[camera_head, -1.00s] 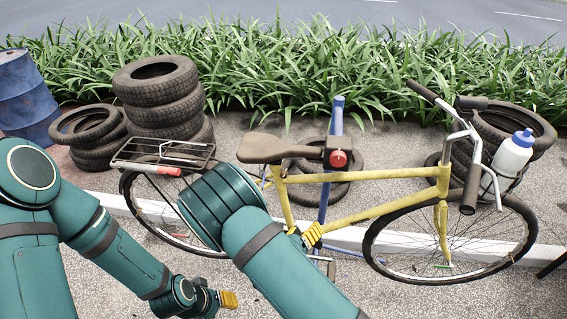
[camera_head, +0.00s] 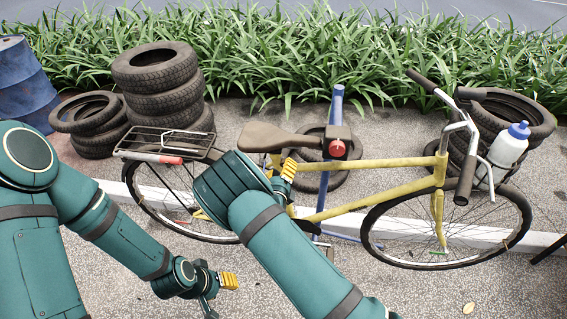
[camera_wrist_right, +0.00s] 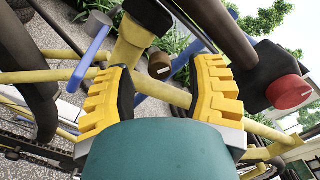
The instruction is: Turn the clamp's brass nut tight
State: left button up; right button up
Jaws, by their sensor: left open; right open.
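A small brown, brass-like nut (camera_wrist_right: 159,66) with a pale mark shows in the right wrist view, just beyond and between my right fingertips, not gripped. It sits close to a yellow frame tube (camera_wrist_right: 130,45) of the bicycle. My right gripper (camera_wrist_right: 162,92) is open, with a yellow pad on each side. In the head view my right gripper (camera_head: 287,172) is just below the saddle (camera_head: 268,138), beside the frame, and the nut is hidden there. My left gripper (camera_head: 228,281) is open and empty, low over the pavement.
Tyre stacks (camera_head: 160,90) stand behind the rear rack (camera_head: 165,143).

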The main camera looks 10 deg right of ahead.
jog(key=shift+x, duration=1.4)
jog(key=shift+o, duration=0.3)
grip_shut()
